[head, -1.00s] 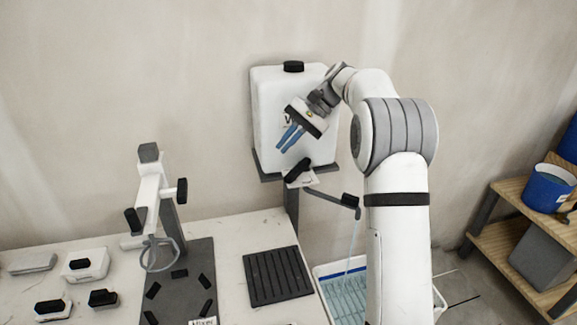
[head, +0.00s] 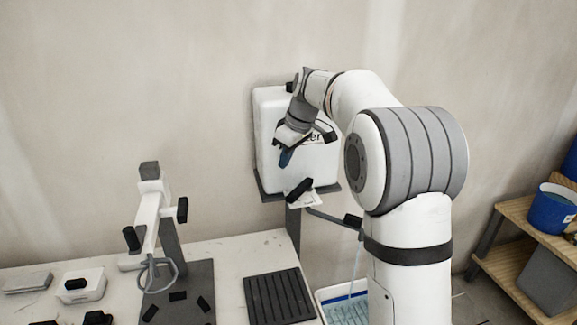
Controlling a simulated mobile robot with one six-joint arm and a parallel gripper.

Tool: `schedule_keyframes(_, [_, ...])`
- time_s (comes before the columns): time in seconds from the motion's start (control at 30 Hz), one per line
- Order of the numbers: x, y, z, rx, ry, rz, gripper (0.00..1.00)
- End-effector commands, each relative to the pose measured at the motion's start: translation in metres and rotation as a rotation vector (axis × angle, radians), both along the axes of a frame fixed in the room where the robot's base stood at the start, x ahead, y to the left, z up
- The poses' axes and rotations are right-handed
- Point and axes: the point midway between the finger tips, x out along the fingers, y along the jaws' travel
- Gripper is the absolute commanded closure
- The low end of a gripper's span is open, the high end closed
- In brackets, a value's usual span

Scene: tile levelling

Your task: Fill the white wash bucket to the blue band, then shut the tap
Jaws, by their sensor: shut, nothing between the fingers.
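The white wash bucket (head: 320,296) stands on the floor beyond the bench end, partly hidden by my arm and cut off by the lower edge. Its blue band (head: 345,297) shows along the far wall. A thin water stream (head: 356,262) falls into it from the end of the spout pipe (head: 330,217). How the water stands against the band cannot be told. The tap's black lever (head: 299,189) sits below the white water tank (head: 268,140).
A mixer stand (head: 168,225) and a black ribbed mat (head: 277,298) are on the white bench (head: 225,258). A wooden shelf (head: 515,260) with a blue bucket (head: 552,208) stands at the right.

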Motion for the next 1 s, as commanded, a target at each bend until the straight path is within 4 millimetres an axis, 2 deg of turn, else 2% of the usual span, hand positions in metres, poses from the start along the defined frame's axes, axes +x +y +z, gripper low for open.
schedule_keyframes(0.3, [0.013, 0.018, -0.063, 0.000, 0.007, -0.001, 1.00])
schedule_keyframes(0.4, [0.015, 0.020, -0.078, 0.002, 0.005, -0.002, 1.00])
schedule_keyframes(0.5, [0.003, 0.005, -0.075, 0.002, 0.003, -0.005, 1.00])
schedule_keyframes(0.63, [-0.005, -0.006, -0.076, 0.002, 0.004, -0.005, 1.00])
schedule_keyframes(1.0, [-0.009, -0.010, -0.077, 0.002, 0.002, -0.002, 1.00])
